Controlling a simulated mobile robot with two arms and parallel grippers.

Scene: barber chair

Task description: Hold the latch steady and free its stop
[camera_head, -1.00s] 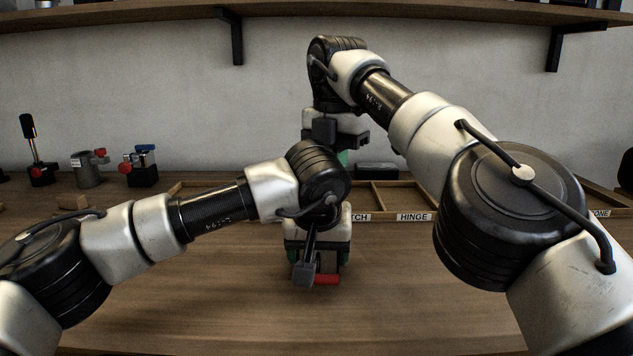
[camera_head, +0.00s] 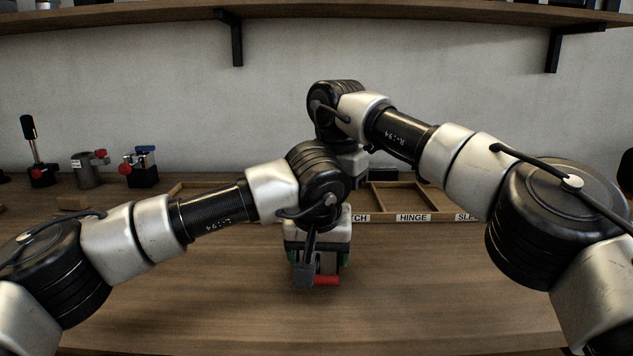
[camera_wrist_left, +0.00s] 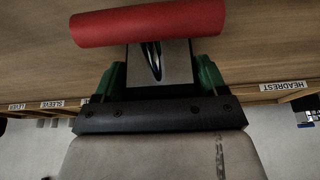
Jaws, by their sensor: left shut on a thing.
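My left gripper (camera_head: 318,260) has green fingers and points down low over the middle of the table. It is shut on the latch, a grey metal body (camera_wrist_left: 158,62) with a red cylindrical part (camera_wrist_left: 148,24). The grey body sits between the two fingers in the left wrist view, and the red part crosses beyond the fingertips. In the head view the red part (camera_head: 327,280) shows just below the gripper. I cannot make out the stop.
A wooden divided tray (camera_head: 398,197) with name labels, one reading HINGE, lies behind the arms. At the back left stand a black lever device (camera_head: 40,165), a grey cylinder fixture (camera_head: 87,168) and a black block with a blue top (camera_head: 141,168). The front table is clear.

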